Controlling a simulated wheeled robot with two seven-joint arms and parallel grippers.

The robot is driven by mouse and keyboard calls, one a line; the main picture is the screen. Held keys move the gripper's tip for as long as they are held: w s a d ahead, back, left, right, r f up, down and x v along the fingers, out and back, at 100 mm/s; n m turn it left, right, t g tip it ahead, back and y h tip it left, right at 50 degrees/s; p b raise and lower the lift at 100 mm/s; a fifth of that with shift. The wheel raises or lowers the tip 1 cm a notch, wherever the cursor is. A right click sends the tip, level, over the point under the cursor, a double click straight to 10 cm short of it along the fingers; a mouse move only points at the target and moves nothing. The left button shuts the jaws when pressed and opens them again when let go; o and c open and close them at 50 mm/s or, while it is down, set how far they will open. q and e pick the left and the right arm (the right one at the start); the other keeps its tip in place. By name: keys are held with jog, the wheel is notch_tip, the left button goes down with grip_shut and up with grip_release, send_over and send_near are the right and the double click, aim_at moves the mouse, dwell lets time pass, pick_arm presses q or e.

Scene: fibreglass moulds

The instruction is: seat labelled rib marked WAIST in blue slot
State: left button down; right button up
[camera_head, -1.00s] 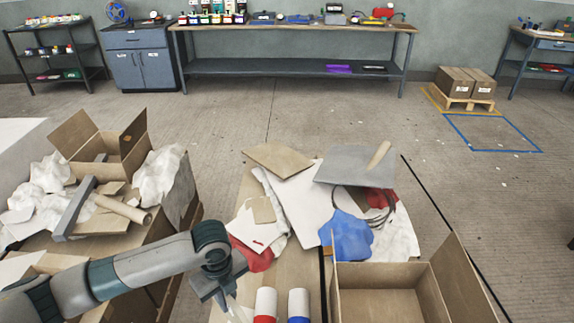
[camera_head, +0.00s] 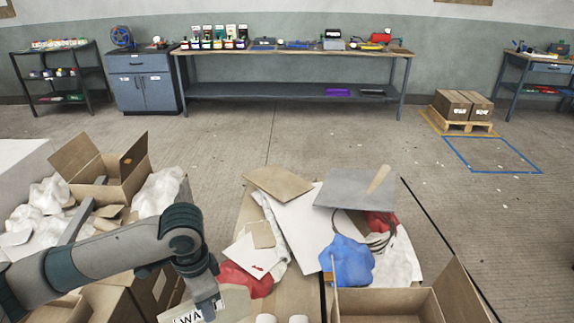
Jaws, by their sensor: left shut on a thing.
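The rib marked WAIST (camera_head: 232,302) is a pale, thin piece at the bottom edge; only the letters "WA" show on its white label (camera_head: 194,315). My left gripper (camera_head: 204,296) is shut on it and holds it near the left side of the middle table. The rib's lower part is cut off by the frame. No blue slot can be made out in view. My right gripper is not in view.
The middle table (camera_head: 285,293) carries a crumpled blue piece (camera_head: 347,261), a red piece (camera_head: 246,281), sheets and a grey panel (camera_head: 352,188). An open carton (camera_head: 385,304) stands at lower right. Another carton (camera_head: 108,178) sits among white wrapping at left. Two white tops show at the bottom.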

aim_at(190, 306)
pick_arm(q)
jog(key=r+n, duration=0.2)
jog(key=s+a+r+n, duration=0.1)
jog(key=r+n, duration=0.1)
jog(key=n, duration=0.1)
jog(key=s+a+r+n, duration=0.1)
jog(key=n, duration=0.2)
jog(key=shift+s+r, duration=0.1)
jog(key=shift+r, duration=0.3)
jog(key=shift+s+a+r+n, duration=0.25)
jog(key=shift+r+n, duration=0.2)
jog(key=shift+n, duration=0.35)
jog(key=shift+s+a+r+n, duration=0.2)
jog(key=shift+r+n, duration=0.25)
jog(key=shift+n, duration=0.35)
jog(key=shift+d, duration=0.1)
jog(key=d, duration=1.3)
jog(key=shift+d, duration=0.2)
